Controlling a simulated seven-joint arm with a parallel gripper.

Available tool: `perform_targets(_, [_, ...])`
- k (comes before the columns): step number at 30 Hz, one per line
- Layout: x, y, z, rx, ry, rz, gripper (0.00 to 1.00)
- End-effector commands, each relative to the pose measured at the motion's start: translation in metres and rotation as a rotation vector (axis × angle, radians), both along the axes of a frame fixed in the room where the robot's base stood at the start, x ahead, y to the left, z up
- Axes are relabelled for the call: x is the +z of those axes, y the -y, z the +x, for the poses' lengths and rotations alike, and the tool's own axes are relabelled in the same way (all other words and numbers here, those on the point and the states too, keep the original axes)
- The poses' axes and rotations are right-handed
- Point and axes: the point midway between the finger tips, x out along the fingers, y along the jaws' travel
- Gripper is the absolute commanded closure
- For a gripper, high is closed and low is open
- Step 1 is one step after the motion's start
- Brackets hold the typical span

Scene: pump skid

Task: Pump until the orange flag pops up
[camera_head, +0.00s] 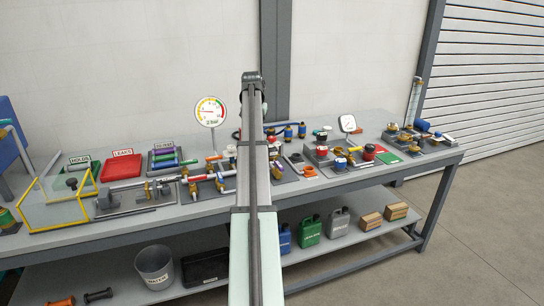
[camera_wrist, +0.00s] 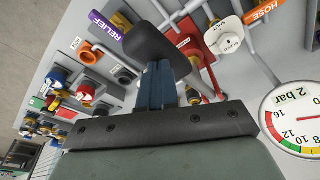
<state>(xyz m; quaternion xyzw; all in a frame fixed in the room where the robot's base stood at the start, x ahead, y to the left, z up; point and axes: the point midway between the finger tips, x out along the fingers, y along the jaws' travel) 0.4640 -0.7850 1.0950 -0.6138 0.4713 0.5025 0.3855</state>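My gripper (camera_wrist: 155,85) shows in the wrist view as blue-grey fingers close together below a dark, rounded, bar-like piece (camera_wrist: 155,45). I cannot tell whether that piece is a pump handle's grip or part of my fingertips, or whether the fingers hold it. A red bar or lever (camera_wrist: 208,75) lies just right of the fingers. In the head view my own arm hides the gripper and the bench behind it. I cannot make out an orange flag in either view. A round gauge (camera_wrist: 296,118) marked 2 bar is at the right of the wrist view; a gauge (camera_head: 210,111) stands on the bench.
The wrist view shows a white round knob (camera_wrist: 230,38), an orange HOSE label (camera_wrist: 264,11) and a purple RELIEF label (camera_wrist: 107,28). The crowded bench (camera_head: 60,240) carries a red LEAKS tray (camera_head: 121,167), a yellow-framed clear guard (camera_head: 60,205), valves and a smaller gauge (camera_head: 347,123).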

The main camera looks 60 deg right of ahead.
Motion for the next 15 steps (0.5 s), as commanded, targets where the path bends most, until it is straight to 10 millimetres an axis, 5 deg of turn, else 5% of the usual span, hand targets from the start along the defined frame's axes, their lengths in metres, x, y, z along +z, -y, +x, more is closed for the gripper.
perform_targets(15, [-0.037, 0.0, 0.0, 0.0, 0.001, 0.0, 1.0])
